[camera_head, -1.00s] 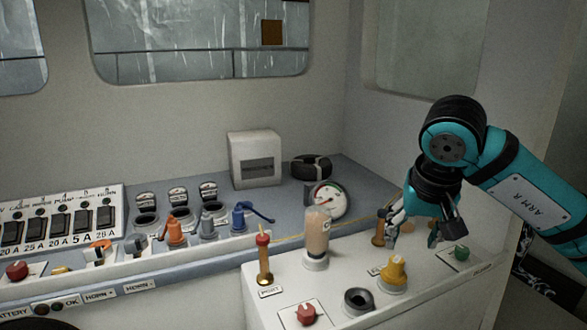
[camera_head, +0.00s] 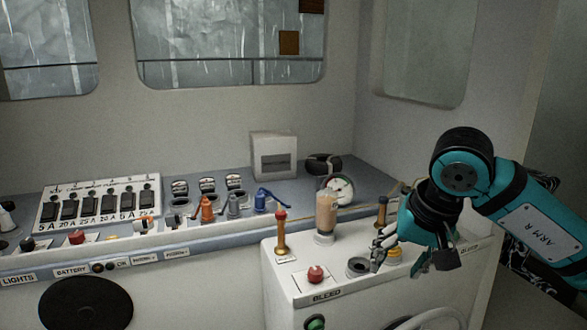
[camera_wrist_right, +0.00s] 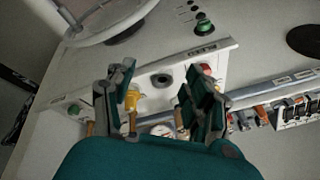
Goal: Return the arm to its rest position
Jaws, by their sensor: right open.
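My right arm (camera_head: 515,205), teal and black and marked "ARM R", comes in from the right in the head view. Its right gripper (camera_head: 400,264) is open, pointing down, with its fingers in front of the white console's right part. Nothing shows between the fingers. In the right wrist view the gripper (camera_wrist_right: 152,88) has its two fingers spread, with the console behind them. A yellow knob (camera_wrist_right: 131,99) shows beside one finger there, and is partly hidden by the gripper in the head view. My left gripper is not in view.
The white console (camera_head: 286,297) carries a red knob (camera_head: 315,273), a black ring socket (camera_head: 358,266), a brass lever (camera_head: 281,236) and a clear filter cup (camera_head: 326,214). A gauge (camera_head: 341,187) and a switch panel (camera_head: 100,203) stand behind.

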